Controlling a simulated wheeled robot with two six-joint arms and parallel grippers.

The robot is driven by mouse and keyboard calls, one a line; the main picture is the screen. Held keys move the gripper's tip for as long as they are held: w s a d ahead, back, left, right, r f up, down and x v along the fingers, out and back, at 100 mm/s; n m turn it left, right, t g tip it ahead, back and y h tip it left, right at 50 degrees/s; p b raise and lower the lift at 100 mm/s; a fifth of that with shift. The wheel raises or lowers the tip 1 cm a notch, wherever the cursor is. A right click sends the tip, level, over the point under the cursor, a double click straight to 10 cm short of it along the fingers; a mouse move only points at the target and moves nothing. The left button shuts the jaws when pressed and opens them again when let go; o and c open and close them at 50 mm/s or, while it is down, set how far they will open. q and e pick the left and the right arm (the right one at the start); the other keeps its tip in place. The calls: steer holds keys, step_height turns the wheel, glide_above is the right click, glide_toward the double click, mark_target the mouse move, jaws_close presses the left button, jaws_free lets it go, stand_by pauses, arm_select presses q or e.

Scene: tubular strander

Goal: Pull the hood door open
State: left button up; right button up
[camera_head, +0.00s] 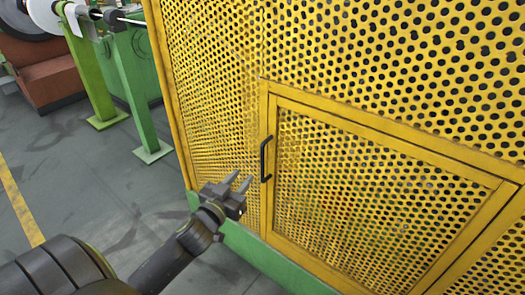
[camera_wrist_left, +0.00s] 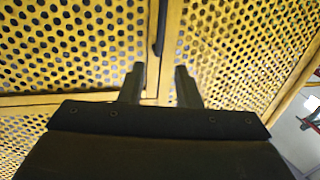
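The hood door (camera_head: 375,190) is a yellow perforated panel in a yellow frame, and it sits closed in the yellow hood wall. A black vertical bar handle (camera_head: 264,159) is on the door's left edge. My left gripper (camera_head: 240,182) is open and empty, a little below and left of the handle and apart from it. In the left wrist view the two fingers (camera_wrist_left: 160,80) are spread, and the handle (camera_wrist_left: 161,28) shows beyond them, near the middle line between the fingers. My right gripper is in neither view.
The perforated hood wall (camera_head: 210,80) surrounds the door, with a green base rail (camera_head: 255,250) below. Green machine legs (camera_head: 137,95) and a reddish-brown block (camera_head: 48,75) stand at the upper left. The grey floor (camera_head: 95,165) left of the hood is clear.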

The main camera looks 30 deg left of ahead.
mark_target(262, 153)
arm_select(q)
steer(key=w, duration=0.4)
steer(key=w+a+p, duration=0.1)
steer(key=w, duration=0.8)
steer(key=shift+w+a, duration=0.25)
jaws_close()
